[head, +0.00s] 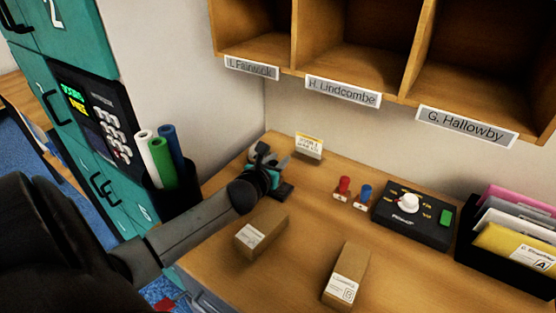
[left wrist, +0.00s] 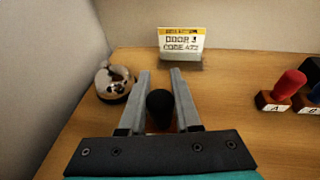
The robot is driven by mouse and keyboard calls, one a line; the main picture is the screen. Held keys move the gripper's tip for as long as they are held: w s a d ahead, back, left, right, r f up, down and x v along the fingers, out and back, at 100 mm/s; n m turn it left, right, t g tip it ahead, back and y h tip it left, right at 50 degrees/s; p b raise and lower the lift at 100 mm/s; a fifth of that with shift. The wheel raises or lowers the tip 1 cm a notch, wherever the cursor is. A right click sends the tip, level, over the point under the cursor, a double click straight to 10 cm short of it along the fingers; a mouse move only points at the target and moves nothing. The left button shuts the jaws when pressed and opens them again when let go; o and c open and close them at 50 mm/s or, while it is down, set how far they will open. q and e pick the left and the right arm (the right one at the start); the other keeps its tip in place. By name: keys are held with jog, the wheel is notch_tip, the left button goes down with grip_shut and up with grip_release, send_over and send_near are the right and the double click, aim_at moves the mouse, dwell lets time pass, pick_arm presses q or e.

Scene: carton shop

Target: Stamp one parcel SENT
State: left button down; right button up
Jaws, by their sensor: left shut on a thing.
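My left gripper (head: 266,176) reaches over the back left of the wooden desk. In the left wrist view its fingers (left wrist: 160,92) are closed around a black round-topped handle (left wrist: 160,106), which looks like a stamp's handle; its lower end is mostly hidden. A red-handled stamp (head: 343,187) and a blue-handled stamp (head: 363,194) stand to its right. The red one also shows in the left wrist view (left wrist: 286,88). A brown parcel (head: 262,230) with a white label lies in front of the gripper. Another labelled parcel (head: 348,272) lies further right. My right gripper is not in view.
A door code card (head: 309,146) stands behind the gripper. A small round object (left wrist: 114,80) sits left of the fingers. A black dial box (head: 413,216) and a folder rack (head: 508,250) stand at right. Named pigeonholes (head: 343,92) hang above. Rolls (head: 160,155) stand at left.

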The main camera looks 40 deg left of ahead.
pick_arm(q)
jog(key=shift+f+b, duration=0.4)
jog(key=shift+f, duration=0.2)
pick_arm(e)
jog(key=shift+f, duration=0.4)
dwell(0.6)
pick_arm(q)
notch_tip(320, 180, up, 7)
jog(key=p, duration=0.8)
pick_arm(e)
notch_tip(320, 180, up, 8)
